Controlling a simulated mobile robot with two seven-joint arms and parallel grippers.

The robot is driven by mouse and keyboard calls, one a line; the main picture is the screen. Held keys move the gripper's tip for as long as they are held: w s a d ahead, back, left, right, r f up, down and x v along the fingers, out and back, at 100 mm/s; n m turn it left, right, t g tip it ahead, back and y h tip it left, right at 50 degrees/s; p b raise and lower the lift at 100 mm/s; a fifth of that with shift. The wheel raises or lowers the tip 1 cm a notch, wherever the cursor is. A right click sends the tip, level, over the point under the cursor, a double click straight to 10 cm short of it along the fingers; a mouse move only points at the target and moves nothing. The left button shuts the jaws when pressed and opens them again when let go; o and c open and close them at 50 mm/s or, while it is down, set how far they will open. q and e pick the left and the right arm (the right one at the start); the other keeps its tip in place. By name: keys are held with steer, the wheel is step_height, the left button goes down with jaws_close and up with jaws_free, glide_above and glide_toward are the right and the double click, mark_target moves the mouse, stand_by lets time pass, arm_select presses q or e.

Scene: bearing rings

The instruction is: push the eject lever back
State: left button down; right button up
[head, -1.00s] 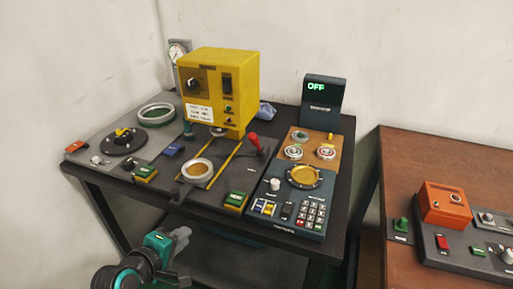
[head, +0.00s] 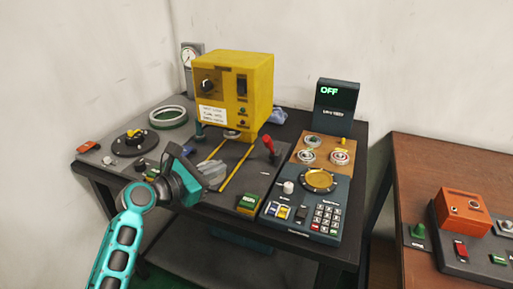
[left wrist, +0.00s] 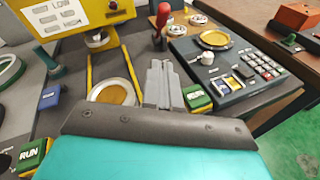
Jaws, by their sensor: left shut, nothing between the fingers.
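A red-handled lever (head: 268,144) stands on the dark press plate, right of the yellow lines; it also shows in the left wrist view (left wrist: 163,22). No label on it is readable. My left gripper (head: 216,173) is shut and empty, above the front of the plate, in front and left of the lever and apart from it. In the left wrist view its closed fingertips (left wrist: 161,68) point toward the lever's base area. A silver ring around a gold disc (left wrist: 115,92) lies left of the fingers; in the head view my gripper hides it. My right gripper is not in view.
The yellow press box (head: 232,90) stands behind the plate. A green-topped button block (head: 249,203) and the keypad scale panel (head: 318,181) with its OFF display (head: 330,92) are at right. A teal-knobbed post (head: 200,133) stands at left. A brown table (head: 420,160) is farther right.

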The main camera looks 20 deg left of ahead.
arm_select(q)
steer(key=shift+w, duration=0.1)
steer(key=b, duration=0.2)
glide_toward(270, 148)
steer(key=shift+w+d+r, duration=0.15)
steer(key=shift+w+r, duration=0.05)
steer(key=shift+w, duration=0.4)
steer(key=shift+w+d+r, duration=0.1)
steer(key=shift+w+r, duration=0.1)
steer(key=shift+w, duration=0.4)
steer(key=shift+w+d+r, duration=0.15)
steer(key=shift+w+r, duration=0.1)
steer(key=shift+w, duration=0.3)
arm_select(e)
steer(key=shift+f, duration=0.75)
arm_select(q)
steer(key=shift+r+p, duration=0.15)
steer(key=shift+p, duration=0.25)
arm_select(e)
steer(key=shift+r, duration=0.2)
